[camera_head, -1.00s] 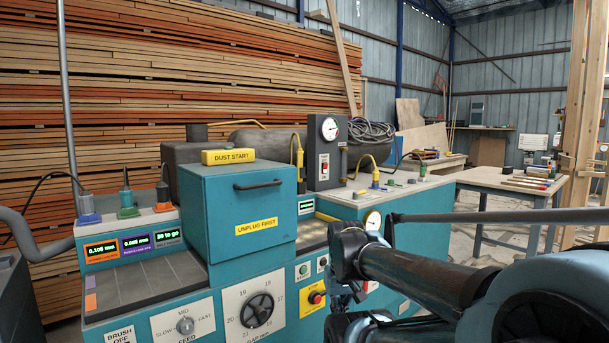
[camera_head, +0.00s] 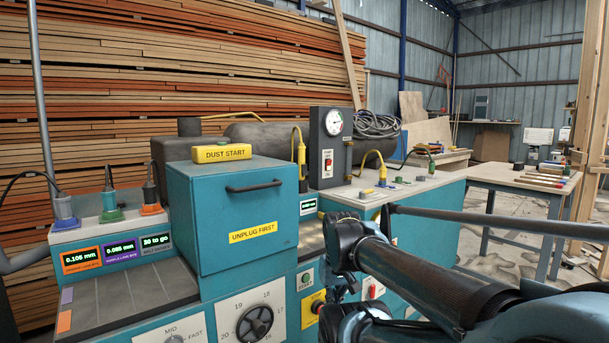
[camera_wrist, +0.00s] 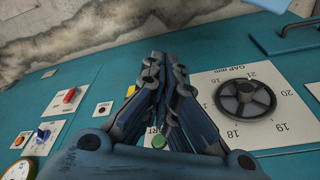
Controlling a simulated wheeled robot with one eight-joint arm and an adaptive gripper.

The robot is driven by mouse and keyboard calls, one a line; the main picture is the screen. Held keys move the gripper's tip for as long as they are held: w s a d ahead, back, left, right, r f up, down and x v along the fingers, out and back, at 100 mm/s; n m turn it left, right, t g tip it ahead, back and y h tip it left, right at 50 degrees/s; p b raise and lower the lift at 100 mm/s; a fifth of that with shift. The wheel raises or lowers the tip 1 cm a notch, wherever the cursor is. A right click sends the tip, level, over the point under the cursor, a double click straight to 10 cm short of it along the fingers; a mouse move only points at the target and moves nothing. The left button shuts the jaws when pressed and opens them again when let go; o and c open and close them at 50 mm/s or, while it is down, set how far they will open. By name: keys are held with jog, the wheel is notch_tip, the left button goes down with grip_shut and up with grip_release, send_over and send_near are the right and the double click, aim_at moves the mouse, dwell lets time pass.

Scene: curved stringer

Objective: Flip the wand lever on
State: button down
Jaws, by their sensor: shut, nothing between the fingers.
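I cannot make out a label naming the wand lever. Which one is the wand lever, if either, I cannot tell. My gripper (camera_wrist: 163,58) is shut and empty, its fingers together in front of the panel, between these controls and the black gap handwheel (camera_wrist: 245,98). In the head view my arm hides much of that part of the panel.
A green start button (camera_wrist: 159,142) is partly beside my fingers. The teal hood (camera_head: 232,215) with a handle stands left of my arm in the head view. A red control (camera_head: 372,290) shows just beyond my arm. A workbench (camera_head: 520,180) stands at the right.

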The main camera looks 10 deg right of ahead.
aim_at(305, 170)
jog(key=w+r+m+t+y, duration=0.1)
jog(key=w+r+m, duration=0.7)
jog(key=w+r, duration=0.4)
jog(key=w+d+r+m+t+y, duration=0.1)
jog(key=w+d+r+m, duration=0.1)
jog(key=w+r+m, duration=0.5)
jog(key=w+d+r+m+t+y, duration=0.1)
jog(key=w+d+r+m, duration=0.2)
jog(key=w+r+m, duration=0.4)
jog(key=w+d+r+m+t, duration=0.1)
jog(key=w+d+r+m, duration=0.2)
jog(key=w+r+m, duration=0.5)
jog(key=w, duration=1.1)
jog(key=shift+y, duration=0.4)
jog(key=w+a+r+x, duration=0.1)
jog(key=w+x, duration=0.1)
jog(key=x, duration=1)
jog(key=shift+w+a, duration=0.2)
jog(key=shift+w, duration=0.05)
jog(key=shift+d+r, duration=0.15)
